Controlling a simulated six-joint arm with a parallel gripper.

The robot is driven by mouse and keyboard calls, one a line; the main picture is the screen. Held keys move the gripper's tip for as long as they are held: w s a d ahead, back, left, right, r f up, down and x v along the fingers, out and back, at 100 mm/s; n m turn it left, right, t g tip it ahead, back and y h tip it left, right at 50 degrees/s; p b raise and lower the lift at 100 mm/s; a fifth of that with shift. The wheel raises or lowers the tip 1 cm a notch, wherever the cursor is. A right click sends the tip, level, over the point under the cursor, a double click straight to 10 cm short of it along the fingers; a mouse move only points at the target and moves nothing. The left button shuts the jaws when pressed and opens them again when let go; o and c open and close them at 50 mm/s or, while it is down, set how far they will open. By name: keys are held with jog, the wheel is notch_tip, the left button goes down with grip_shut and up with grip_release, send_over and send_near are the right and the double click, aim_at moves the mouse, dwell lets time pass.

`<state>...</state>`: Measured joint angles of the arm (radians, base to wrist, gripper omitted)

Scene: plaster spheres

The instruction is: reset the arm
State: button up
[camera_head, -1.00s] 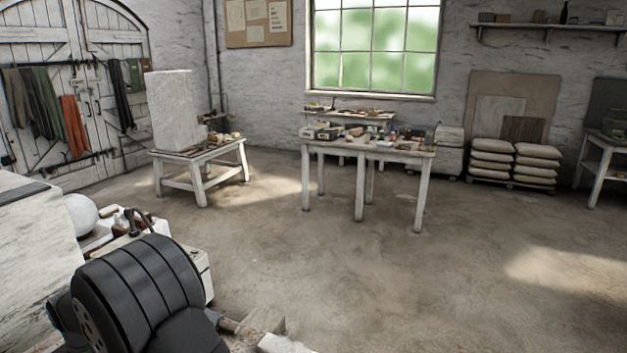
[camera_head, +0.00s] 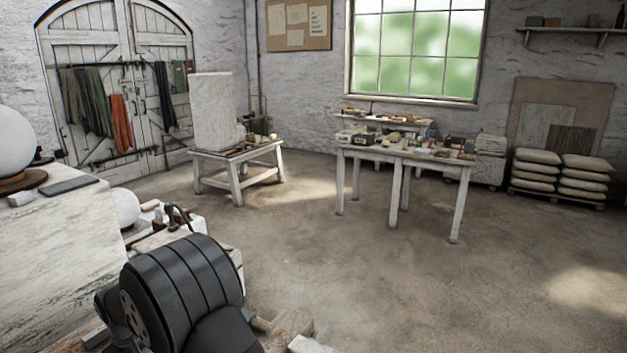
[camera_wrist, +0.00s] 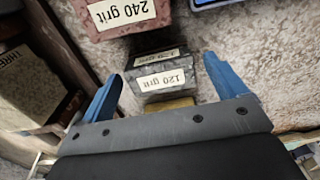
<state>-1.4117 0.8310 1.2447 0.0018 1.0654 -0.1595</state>
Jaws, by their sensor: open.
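My gripper (camera_wrist: 168,80) shows in the wrist view with its two blue fingers spread apart, open. A dark grey block labelled "120 grit" (camera_wrist: 160,80) appears between and beyond the fingers; I cannot tell how far off it is. Nothing is seen held. In the head view my black arm fills the lower left, and the gripper itself is not visible there.
A reddish "240 grit" block (camera_wrist: 122,14) and a labelled dark box (camera_wrist: 25,85) lie near the gripper. The floor (camera_head: 400,280) at centre and right is clear.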

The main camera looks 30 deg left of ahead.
notch_tip(320, 180, up, 3)
jog(key=shift+f, duration=0.2)
jog(key=w+d+r, duration=0.7)
jog(key=w+d, duration=0.1)
jog(key=w, duration=0.2)
jog(key=w+d+f+m, duration=0.1)
jog(key=w+d+m, duration=0.3)
jog(key=w+d, duration=0.55)
jog(key=w+d+m, duration=0.4)
jog(key=w+d, duration=0.2)
jog(key=w, duration=0.6)
jog(key=w+d+m, duration=0.4)
jog(key=w+d, duration=0.2)
jog(key=d, duration=0.4)
jog(key=w+d+f+m, duration=0.1)
jog(key=w+d+m, duration=0.3)
jog(key=d, duration=0.7)
jog(key=shift+w+d+f, duration=0.15)
jog(key=shift+w+d, duration=0.15)
jog(key=shift+w, duration=1)
